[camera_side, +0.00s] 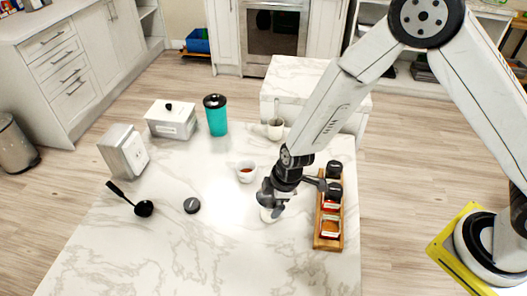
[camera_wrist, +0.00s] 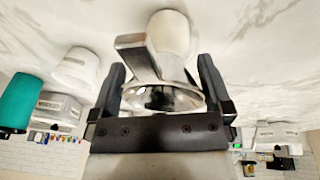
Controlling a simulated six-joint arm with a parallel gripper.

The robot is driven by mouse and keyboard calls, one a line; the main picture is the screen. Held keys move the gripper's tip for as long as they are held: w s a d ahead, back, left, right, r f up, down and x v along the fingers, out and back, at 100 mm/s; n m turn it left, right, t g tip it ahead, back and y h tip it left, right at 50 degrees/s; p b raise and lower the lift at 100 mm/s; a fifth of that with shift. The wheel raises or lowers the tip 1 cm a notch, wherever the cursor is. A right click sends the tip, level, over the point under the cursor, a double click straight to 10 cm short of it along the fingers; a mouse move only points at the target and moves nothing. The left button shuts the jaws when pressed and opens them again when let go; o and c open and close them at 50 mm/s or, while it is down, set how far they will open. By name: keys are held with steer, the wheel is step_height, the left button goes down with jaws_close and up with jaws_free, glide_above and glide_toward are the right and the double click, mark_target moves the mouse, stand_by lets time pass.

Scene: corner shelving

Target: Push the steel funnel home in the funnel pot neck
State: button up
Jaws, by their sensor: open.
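The steel funnel (camera_wrist: 165,97) shows in the wrist view with its wide mouth toward my gripper and a flat steel tab (camera_wrist: 136,55) sticking out to one side. The white funnel pot (camera_wrist: 171,32) is just beyond it; in the side view a pale part of the pot (camera_side: 268,215) shows on the marble top under my gripper. My gripper (camera_wrist: 162,88) is open, with one finger on each side of the funnel and apparent gaps between. It also shows in the side view (camera_side: 270,198), where it hides the funnel. How deep the funnel sits in the neck is hidden.
A wooden rack (camera_side: 328,240) of jars stands close right of my gripper. A cup with red contents (camera_side: 246,172) is close behind. The front counter is clear.

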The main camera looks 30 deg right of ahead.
steer(key=shift+v, duration=3.8)
steer(key=s+d+r+m+h, duration=0.1)
steer(key=s+d+r+m, duration=0.3)
steer(key=d+m, duration=0.2)
steer(key=s+d+r+m, duration=0.4)
steer(key=s+d+m, duration=0.1)
steer(key=d, duration=0.6)
steer(key=shift+s+r+m+h, duration=0.25)
steer(key=shift+m+h, duration=0.15)
steer(key=shift+m, duration=0.5)
